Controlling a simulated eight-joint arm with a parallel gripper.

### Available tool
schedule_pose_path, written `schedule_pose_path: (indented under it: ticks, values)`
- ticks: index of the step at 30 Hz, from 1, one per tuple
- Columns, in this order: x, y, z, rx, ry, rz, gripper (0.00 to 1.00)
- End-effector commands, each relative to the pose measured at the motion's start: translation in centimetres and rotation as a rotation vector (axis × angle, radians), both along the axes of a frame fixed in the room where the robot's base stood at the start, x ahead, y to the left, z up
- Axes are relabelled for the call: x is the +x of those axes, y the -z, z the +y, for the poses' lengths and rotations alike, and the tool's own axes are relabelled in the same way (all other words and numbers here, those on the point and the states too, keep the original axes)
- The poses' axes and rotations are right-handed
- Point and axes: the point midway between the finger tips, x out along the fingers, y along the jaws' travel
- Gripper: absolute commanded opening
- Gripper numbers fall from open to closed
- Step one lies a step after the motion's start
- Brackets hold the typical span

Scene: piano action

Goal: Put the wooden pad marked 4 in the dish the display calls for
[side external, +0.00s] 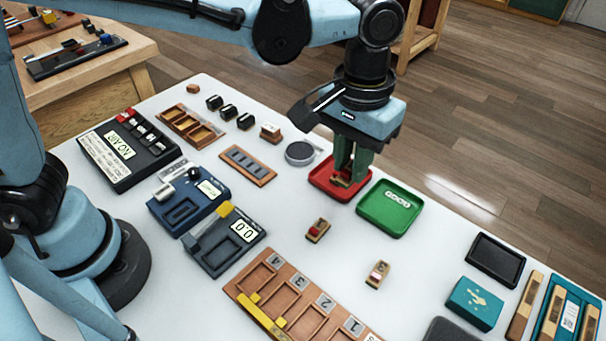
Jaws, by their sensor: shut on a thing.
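My gripper (350,176) points straight down into the red dish (319,183), its green fingers shut on a small wooden pad (338,181). The pad is low in the dish and mostly hidden by the fingers; its mark cannot be read. I cannot tell whether it touches the dish floor. The green dish (374,222) stands just right of the red one and has pale markings or small pale things inside. A black box has a display (119,144) that seems to read "NO AIR". A dark blue device (190,201) has a small display, unreadable here.
A numbered wooden rack (285,262) is at the front. A round grey dish (300,153) stands left of the red one.

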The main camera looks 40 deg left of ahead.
Motion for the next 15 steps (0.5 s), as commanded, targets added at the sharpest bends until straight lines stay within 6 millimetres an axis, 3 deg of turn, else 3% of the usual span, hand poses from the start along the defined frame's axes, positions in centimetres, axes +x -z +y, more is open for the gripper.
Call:
schedule_pose_path:
  ticks: [3,6,15]
  values:
    - [-0.8,0.6,-2.1,0.000,0.002,0.000,0.00]
    - [-0.7,1.0,-2.5,0.000,-0.002,0.000,0.00]
    - [3.8,4.3,0.5,0.000,-0.008,0.000,0.00]
